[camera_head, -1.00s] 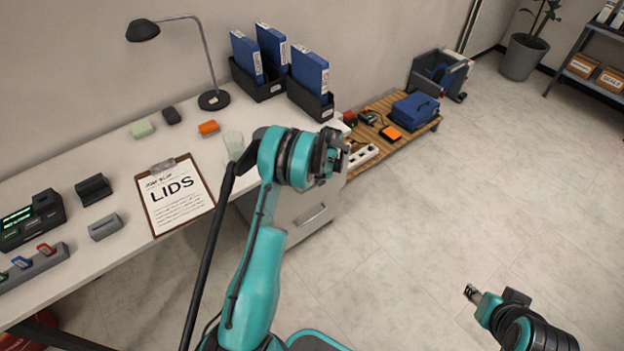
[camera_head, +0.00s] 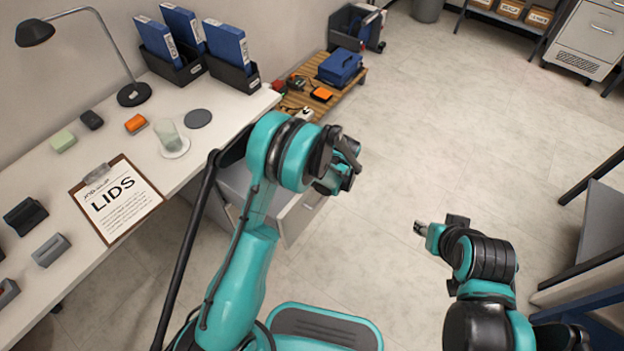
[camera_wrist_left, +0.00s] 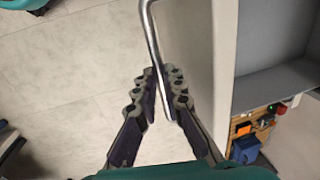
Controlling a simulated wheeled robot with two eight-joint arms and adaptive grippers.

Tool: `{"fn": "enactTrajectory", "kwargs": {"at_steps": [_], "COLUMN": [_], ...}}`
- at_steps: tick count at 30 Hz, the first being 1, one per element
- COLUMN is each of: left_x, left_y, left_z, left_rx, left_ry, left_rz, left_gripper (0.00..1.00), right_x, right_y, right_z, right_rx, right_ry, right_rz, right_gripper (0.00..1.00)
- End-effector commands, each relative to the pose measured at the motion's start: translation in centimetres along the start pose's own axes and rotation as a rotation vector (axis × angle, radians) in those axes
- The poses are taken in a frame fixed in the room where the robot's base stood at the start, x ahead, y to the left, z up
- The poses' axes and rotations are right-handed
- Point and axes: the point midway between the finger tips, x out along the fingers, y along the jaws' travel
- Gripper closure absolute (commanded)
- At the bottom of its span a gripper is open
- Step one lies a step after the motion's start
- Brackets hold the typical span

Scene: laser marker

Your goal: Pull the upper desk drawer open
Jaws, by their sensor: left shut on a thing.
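The upper desk drawer (camera_head: 234,181) stands pulled out from under the desk, and its grey inside shows in the head view. In the left wrist view, the drawer's front panel (camera_wrist_left: 190,40) and open inside (camera_wrist_left: 270,35) show. My left gripper (camera_wrist_left: 163,78) is shut on the drawer's metal bar handle (camera_wrist_left: 150,28), with its fingers on either side of the bar. In the head view, my left wrist hides the handle and fingertips. My right gripper (camera_head: 419,229) is held over bare floor, apart from the desk, and its finger opening is too small to judge.
The desk top (camera_head: 165,90) holds a clipboard (camera_head: 118,200), a glass (camera_head: 168,134), a lamp (camera_head: 134,94) and blue binders (camera_head: 225,45). A low wooden shelf (camera_head: 345,88) stands beyond the desk. Open floor (camera_head: 450,120) lies to the right.

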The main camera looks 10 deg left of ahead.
Motion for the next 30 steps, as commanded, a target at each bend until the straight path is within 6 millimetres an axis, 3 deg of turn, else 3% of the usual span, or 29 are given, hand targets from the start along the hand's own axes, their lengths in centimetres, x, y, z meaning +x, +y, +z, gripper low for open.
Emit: {"fn": "enactTrajectory", "kwargs": {"at_steps": [6,19,20,21,22,30], "left_x": [-0.3,-0.3,-0.3,-0.4,-0.4,-0.4], "left_y": [2.0,2.2,2.2,2.2,2.2,2.2], "left_z": [0.1,0.1,0.1,0.0,0.0,0.0], "left_rx": [0.001,0.0,0.0,0.0,0.0,0.0], "left_ry": [-0.002,-0.001,-0.001,-0.001,-0.001,0.0], "left_rz": [0.001,0.001,0.001,0.001,0.001,0.0], "left_gripper": [1.0,1.0,0.83,0.73,0.69,0.69], "right_x": [0.0,0.0,0.0,0.0,0.0,0.0], "right_y": [0.0,0.0,0.0,0.0,0.0,0.0], "right_z": [0.0,0.0,0.0,0.0,0.0,0.0], "right_rx": [0.0,0.0,0.0,0.0,0.0,0.0], "right_ry": [0.0,0.0,0.0,0.0,0.0,0.0], "right_rz": [0.0,0.0,0.0,0.0,0.0,0.0], "right_gripper": [0.6,0.6,0.6,0.6,0.6,0.6]}}
